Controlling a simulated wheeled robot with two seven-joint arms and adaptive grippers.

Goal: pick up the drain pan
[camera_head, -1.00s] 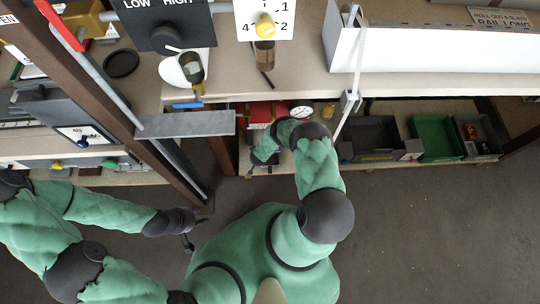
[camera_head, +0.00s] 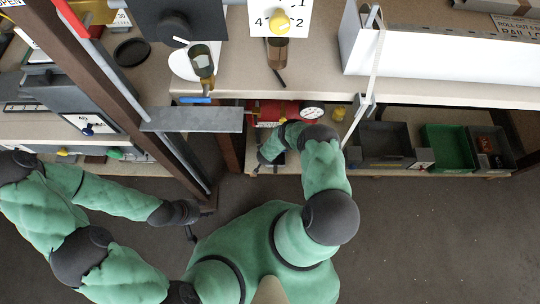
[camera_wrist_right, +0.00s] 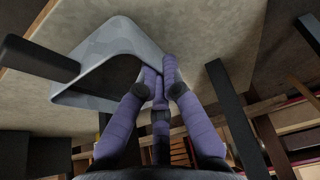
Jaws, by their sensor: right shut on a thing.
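A grey, shallow pan-like thing with a dark hollow, which I take for the drain pan (camera_wrist_right: 98,52), shows in the right wrist view. My right gripper (camera_wrist_right: 160,78) has its purple fingers closed together at the right rim of this pan. In the head view my right gripper (camera_head: 262,166) is at the lower shelf under the bench, small and partly hidden by my arm; the pan cannot be made out there. My left gripper (camera_head: 190,234) hangs over the floor, away from the shelf; its fingers are too small to read.
A red tank (camera_head: 272,111) with a round gauge (camera_head: 312,113) stands on the lower shelf. Grey bins and a green bin (camera_head: 447,147) sit to its right. A metal upright and grey plate (camera_head: 192,119) stand left of my right arm. Floor at right is clear.

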